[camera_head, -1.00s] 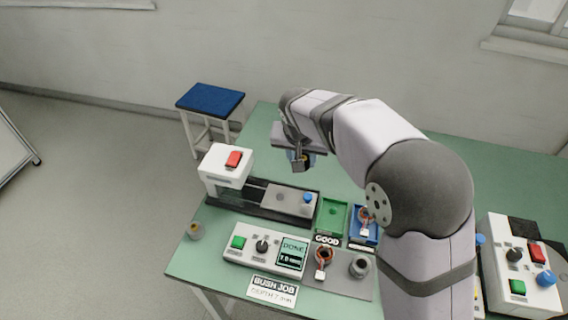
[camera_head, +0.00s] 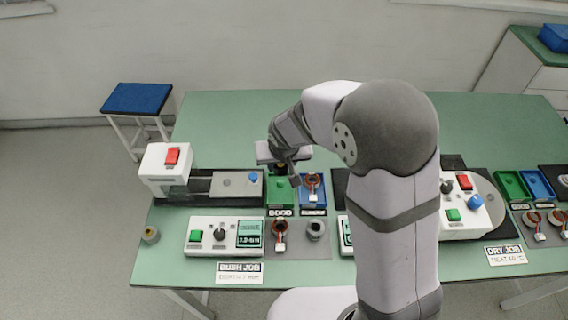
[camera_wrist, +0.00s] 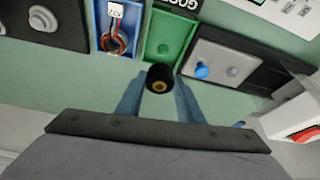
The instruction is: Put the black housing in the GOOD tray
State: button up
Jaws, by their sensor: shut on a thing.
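My gripper (camera_wrist: 160,82) is shut on the black housing (camera_wrist: 158,74), a small round dark part with a gold-coloured centre, seen between the fingertips in the wrist view. In the head view my gripper (camera_head: 287,172) is over the far part of the green GOOD tray (camera_head: 273,199), and the housing is hard to make out. In the wrist view the green tray (camera_wrist: 150,52) lies just beyond the housing, which overlaps its near edge. The height above the tray cannot be told. The tray floor that shows looks empty.
A blue tray (camera_head: 322,203) with a tagged copper ring adjoins the GOOD tray. The press station (camera_head: 165,165) stands left, and a control box (camera_head: 205,236) with a display stands in front. A ring and a grey part lie on a grey mat (camera_head: 290,252).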

jog(key=shift+w+a, duration=0.1)
dwell(0.3)
jog(key=b, duration=0.4)
send_over(280, 181)
jog(key=s, duration=0.1)
jog(key=shift+s+f, duration=0.1)
jog(key=shift+f, duration=2.3)
jog(key=shift+f+b, duration=1.35)
jog(key=shift+b, duration=0.05)
jog(key=o, duration=1.1)
jog(key=shift+r, duration=0.1)
